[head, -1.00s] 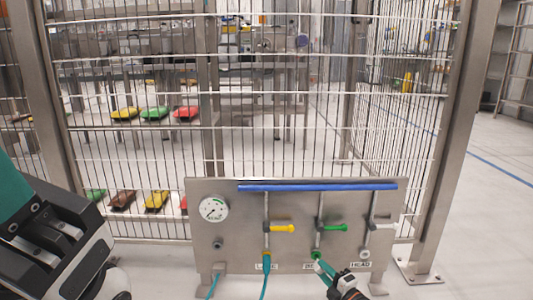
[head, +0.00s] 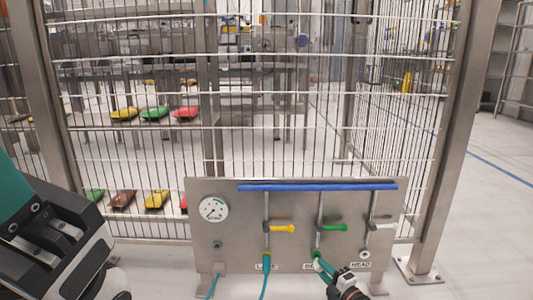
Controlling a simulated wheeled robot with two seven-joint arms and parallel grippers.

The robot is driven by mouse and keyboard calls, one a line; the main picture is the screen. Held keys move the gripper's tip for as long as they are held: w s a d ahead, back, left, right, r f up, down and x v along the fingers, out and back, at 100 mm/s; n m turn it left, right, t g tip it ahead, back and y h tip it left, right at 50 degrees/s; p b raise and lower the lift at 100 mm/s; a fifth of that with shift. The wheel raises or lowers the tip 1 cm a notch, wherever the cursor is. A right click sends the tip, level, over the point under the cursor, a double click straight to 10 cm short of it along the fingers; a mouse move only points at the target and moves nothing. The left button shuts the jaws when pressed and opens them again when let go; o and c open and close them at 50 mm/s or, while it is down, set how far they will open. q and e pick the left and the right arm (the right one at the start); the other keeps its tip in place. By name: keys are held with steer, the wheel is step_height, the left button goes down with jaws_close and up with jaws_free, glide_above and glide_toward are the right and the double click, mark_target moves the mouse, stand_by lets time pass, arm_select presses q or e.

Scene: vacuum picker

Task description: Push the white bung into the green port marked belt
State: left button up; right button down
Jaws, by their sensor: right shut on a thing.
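The green port (head: 316,254) sits low on the steel panel, above a label that is partly covered. The white bung (head: 317,266) shows as a small pale shape just below the port's mouth. My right gripper (head: 323,270) reaches in from below right and is shut on the bung, its teal tips close to the port. I cannot tell whether the bung touches the port or has entered it. My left gripper (head: 45,240) is large at the lower left, away from the panel; its fingertips are not clear.
The steel panel (head: 240,258) carries a gauge (head: 214,208), a blue rail (head: 318,187), a yellow handle (head: 280,228) and a green handle (head: 334,227). A yellow port (head: 267,254) has a teal hose (head: 265,280). A white port (head: 364,254) is at right. A wire fence stands behind.

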steer(key=shift+w, duration=1.15)
stand_by(0.6)
steer(key=c, duration=1)
jaws_free()
steer(key=shift+c, duration=0.2)
steer(key=p+v, duration=0.5)
steer(key=v, duration=0.1)
steer(key=shift+s, duration=0.1)
